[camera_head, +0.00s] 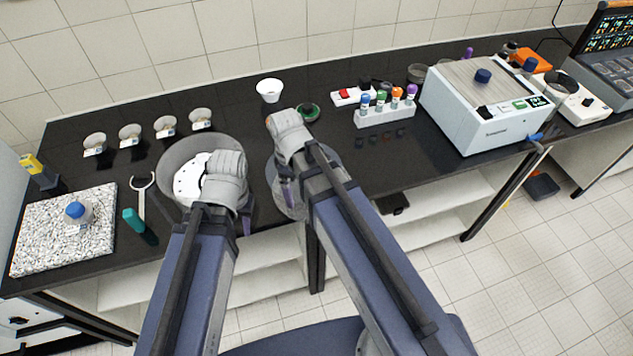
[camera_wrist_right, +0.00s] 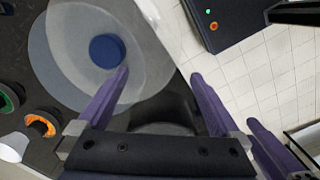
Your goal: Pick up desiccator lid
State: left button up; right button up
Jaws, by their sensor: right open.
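The desiccator lid (camera_head: 272,174) is a clear, round dome lying on the black bench, mostly hidden behind my right arm in the head view. In the right wrist view the lid (camera_wrist_right: 62,72) shows with its blue knob (camera_wrist_right: 107,48). My right gripper (camera_wrist_right: 160,75) is open and empty, its purple fingers over the lid's edge. The knob lies just beyond the left finger's tip in that picture, not between the fingers. The desiccator bowl (camera_head: 172,153) stands open to the left, with a white perforated plate (camera_head: 187,180) inside. My left gripper (camera_head: 243,218) is over its right side; its jaws are largely hidden.
Behind are a white cup (camera_head: 269,90) and a rack of coloured-cap tubes (camera_head: 385,112). A large white instrument (camera_head: 485,110) stands right. Left are a granite slab (camera_head: 65,240) with a blue-capped jar, a wrench-like tool (camera_head: 142,200) and several small dishes. The bench's front edge is close.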

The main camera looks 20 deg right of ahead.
jog(key=w+d+n, duration=0.2)
jog(key=w+d+r+n+p, duration=0.1)
jog(key=w+d+n, duration=0.1)
jog(key=w+d+r+n, duration=0.1)
jog(key=w+d+n, duration=0.1)
jog(key=shift+w+d+r+y+p, duration=0.1)
jog(key=shift+w+r+y+p, duration=0.1)
jog(key=shift+w+y+p, duration=0.15)
notch_tip(320, 180, down, 8)
jog(key=b, duration=0.8)
jog(key=shift+s, duration=0.1)
jog(key=shift+r, duration=0.1)
jog(key=shift+c, duration=0.5)
grip_shut()
